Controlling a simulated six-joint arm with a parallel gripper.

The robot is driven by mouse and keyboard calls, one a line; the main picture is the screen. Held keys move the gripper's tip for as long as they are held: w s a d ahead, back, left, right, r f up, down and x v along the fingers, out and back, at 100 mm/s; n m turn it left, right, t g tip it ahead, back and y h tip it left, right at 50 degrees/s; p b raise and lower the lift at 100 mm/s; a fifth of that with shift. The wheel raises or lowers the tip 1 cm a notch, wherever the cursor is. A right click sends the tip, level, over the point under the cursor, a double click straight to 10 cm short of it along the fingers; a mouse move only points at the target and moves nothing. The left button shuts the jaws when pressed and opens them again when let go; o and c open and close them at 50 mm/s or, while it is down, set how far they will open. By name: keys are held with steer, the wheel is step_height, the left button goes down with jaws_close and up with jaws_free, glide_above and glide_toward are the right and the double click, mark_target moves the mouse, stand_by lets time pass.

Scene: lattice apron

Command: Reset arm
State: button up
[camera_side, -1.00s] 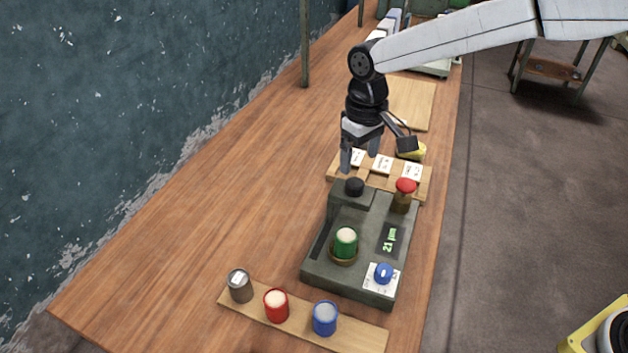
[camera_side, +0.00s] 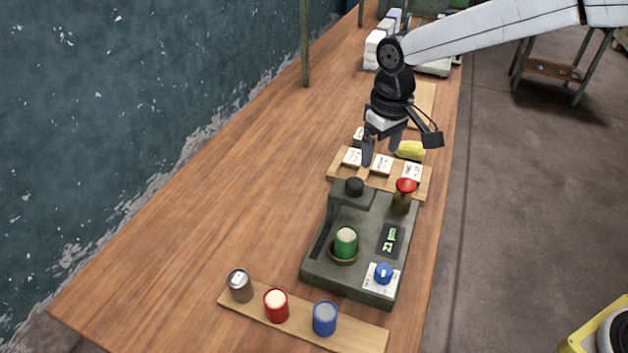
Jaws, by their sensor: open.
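My gripper (camera_side: 381,154) hangs open and empty above the wooden rack with white labelled cards, behind the grey-green machine. Its two fingers point down and stand apart. The machine (camera_side: 342,277) carries a green cup (camera_side: 346,242) with a pale top on its round seat. A black knob (camera_side: 354,186) tops its raised block. A red-topped post (camera_side: 405,187) stands at its back right. A blue dial (camera_side: 384,272) sits at its front right, and a small display (camera_side: 390,240) shows green characters. My gripper touches none of these.
A wooden strip (camera_side: 358,334) at the front holds a grey cup (camera_side: 239,285), a red cup (camera_side: 276,305) and a blue cup (camera_side: 325,318). The labelled rack (camera_side: 335,175) and a yellow object (camera_side: 411,150) lie behind the machine. The table's left side (camera_side: 220,200) is clear.

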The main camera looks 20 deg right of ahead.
steer(key=s+d+f+m+t, duration=0.1)
steer(key=s+d+f, duration=0.2)
steer(key=s+d, duration=0.4)
steer(key=s+d+f+m+t, duration=0.1)
steer(key=s+d+f+m, duration=0.1)
steer(key=s+d, duration=0.6)
steer(key=s, duration=0.2)
steer(key=shift+s+d+f, duration=0.3)
steer(key=shift+f, duration=0.1)
